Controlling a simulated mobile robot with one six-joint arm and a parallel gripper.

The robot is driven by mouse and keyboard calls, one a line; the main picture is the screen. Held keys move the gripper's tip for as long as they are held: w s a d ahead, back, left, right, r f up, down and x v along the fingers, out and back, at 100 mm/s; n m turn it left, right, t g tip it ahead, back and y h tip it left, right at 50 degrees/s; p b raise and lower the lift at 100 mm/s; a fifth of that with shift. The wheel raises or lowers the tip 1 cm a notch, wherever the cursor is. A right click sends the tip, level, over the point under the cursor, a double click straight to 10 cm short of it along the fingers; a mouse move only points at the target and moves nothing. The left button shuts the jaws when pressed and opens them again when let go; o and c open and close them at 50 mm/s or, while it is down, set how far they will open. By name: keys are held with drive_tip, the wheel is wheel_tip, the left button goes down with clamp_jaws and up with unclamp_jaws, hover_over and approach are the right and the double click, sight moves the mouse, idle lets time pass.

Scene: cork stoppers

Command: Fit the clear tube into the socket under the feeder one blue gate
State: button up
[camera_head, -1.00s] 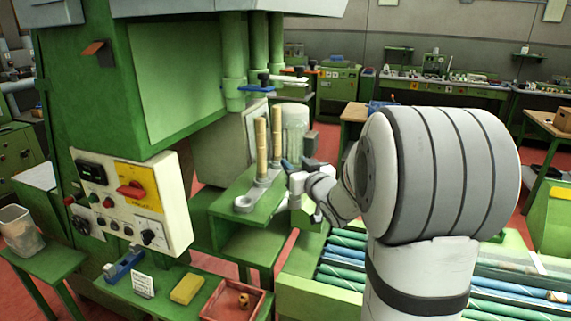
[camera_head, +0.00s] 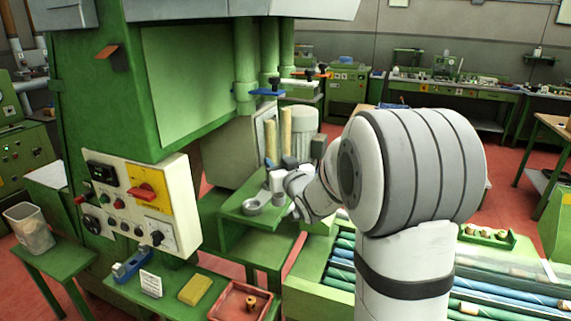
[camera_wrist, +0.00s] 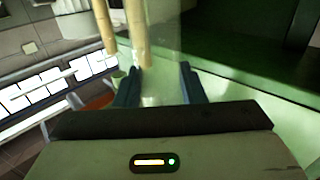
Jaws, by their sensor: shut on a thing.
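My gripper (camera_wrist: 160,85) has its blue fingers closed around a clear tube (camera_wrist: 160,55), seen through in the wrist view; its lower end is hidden. In the head view my gripper (camera_head: 281,168) is above the green shelf, right of and behind the empty grey ring socket (camera_head: 252,206); the tube is hard to make out there. The blue gate (camera_head: 266,92) is on the nearest green feeder pipe, above the shelf. Two upright cork stacks (camera_head: 270,142) (camera_head: 286,128) stand just behind my fingers, which hide their lower ends.
The green shelf (camera_head: 240,219) is clear around the empty socket. The control panel (camera_head: 137,198) stands to its left. A red tray (camera_head: 235,304) with a cork and a yellow block (camera_head: 195,290) lie below. A grey-green cylinder (camera_head: 302,122) stands behind the stacks.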

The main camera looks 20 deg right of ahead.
drive_tip(key=w+a+b, duration=0.3)
drive_tip(key=w+a, duration=0.2)
drive_tip(key=a, duration=0.2)
idle(0.6)
drive_tip(key=shift+w+f+b, duration=0.1)
drive_tip(key=shift+f+b, duration=0.05)
drive_tip(key=shift+b, duration=0.2)
drive_tip(key=shift+f+b, duration=0.5)
drive_tip(key=shift+b, duration=0.25)
drive_tip(key=shift+r+b, duration=0.1)
drive_tip(key=shift+b, duration=0.85)
idle(1.0)
drive_tip(key=shift+f+b, duration=0.65)
drive_tip(key=shift+b, duration=0.25)
idle(0.4)
drive_tip(key=shift+b, duration=0.45)
idle(0.6)
